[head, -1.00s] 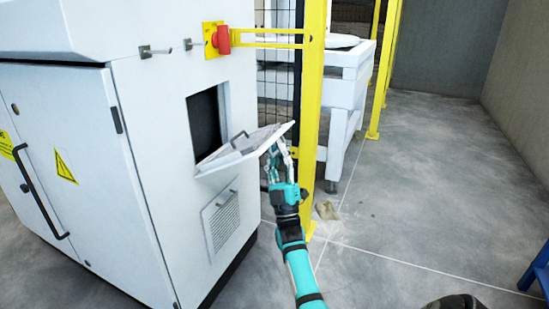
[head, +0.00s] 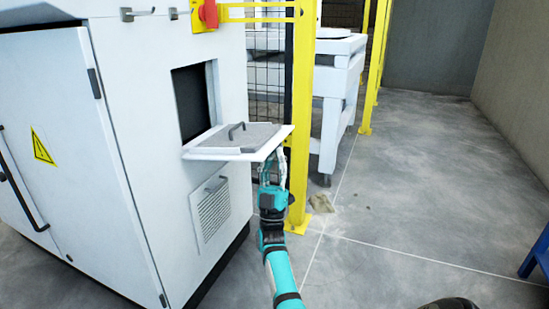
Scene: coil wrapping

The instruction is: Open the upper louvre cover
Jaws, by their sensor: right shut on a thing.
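The upper louvre cover (head: 205,152) is swung down on its lower edge and stands out from the white cabinet, about level. The lower louvre cover (head: 214,212), with slots and a handle, is shut on the cabinet below. My left gripper is out of view.
A yellow post (head: 302,115) with mesh fencing stands just right of the cover. A red switch (head: 208,13) on a yellow plate sits above the opening. A white table (head: 335,85) stands behind the post. The floor to the right is mostly clear.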

